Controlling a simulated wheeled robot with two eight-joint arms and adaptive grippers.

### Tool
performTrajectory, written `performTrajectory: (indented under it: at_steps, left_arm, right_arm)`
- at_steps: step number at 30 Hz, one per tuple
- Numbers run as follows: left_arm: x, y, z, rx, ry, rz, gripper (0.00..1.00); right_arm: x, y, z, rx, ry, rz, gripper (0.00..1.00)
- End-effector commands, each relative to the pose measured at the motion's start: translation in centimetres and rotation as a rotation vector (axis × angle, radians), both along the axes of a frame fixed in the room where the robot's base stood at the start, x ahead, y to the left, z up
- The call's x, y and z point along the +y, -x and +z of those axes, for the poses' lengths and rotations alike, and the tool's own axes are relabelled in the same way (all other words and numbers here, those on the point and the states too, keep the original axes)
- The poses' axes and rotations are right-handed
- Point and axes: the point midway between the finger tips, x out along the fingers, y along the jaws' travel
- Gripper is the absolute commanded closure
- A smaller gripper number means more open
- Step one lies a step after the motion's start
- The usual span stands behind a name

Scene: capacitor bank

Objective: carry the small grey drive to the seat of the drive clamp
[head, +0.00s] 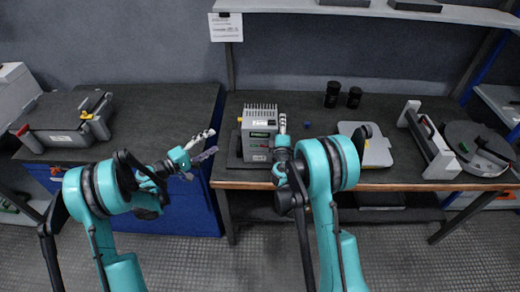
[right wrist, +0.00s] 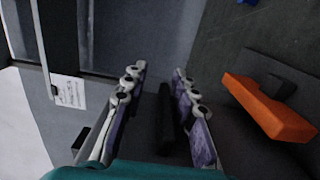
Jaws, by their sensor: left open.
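A grey box-shaped unit with fins on top and a dark, green-marked front (head: 258,128) stands upright on a dark plate (head: 236,160) on the right bench; it looks like the drive. My right gripper (head: 282,122) is at its right side in the head view; contact cannot be told. In the right wrist view its fingers (right wrist: 160,76) are apart, with a dark strip (right wrist: 165,118) seen between them and nothing clearly gripped. My left gripper (head: 204,144) is open and empty in front of the left cabinet. I cannot surely pick out the drive clamp or its seat.
An orange bar (right wrist: 266,106) lies right of the fingers in the right wrist view. Two black cylinders (head: 343,95), a pale flat device (head: 366,150), a white-ended frame (head: 438,158) and a round device (head: 482,150) stand on the bench. A grey case (head: 60,118) sits left.

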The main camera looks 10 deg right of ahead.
Motion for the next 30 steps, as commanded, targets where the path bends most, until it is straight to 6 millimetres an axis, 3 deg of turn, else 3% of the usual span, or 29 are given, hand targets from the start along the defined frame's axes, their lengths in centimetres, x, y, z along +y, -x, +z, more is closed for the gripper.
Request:
performTrajectory:
  at_steps: [10, 14, 15, 24, 30]
  left_arm:
    - [0.5, 0.4, 0.0, 0.000, 0.000, 0.000, 0.37]
    - [0.5, 0.3, 0.0, 0.000, 0.000, 0.000, 0.37]
    - [0.5, 0.3, 0.0, 0.000, 0.000, 0.000, 0.37]
    - [0.5, 0.3, 0.0, 0.000, 0.000, 0.000, 0.37]
    - [0.5, 0.3, 0.0, 0.000, 0.000, 0.000, 0.37]
  right_arm:
    - [0.0, 0.0, 0.0, 0.000, 0.000, 0.000, 0.72]
    - [0.0, 0.0, 0.0, 0.000, 0.000, 0.000, 0.40]
    - [0.0, 0.0, 0.0, 0.000, 0.000, 0.000, 0.37]
    - [-0.2, 0.0, 0.0, 0.000, 0.000, -0.001, 0.37]
    - [-3.1, 0.1, 0.0, 0.000, 0.000, -0.005, 0.37]
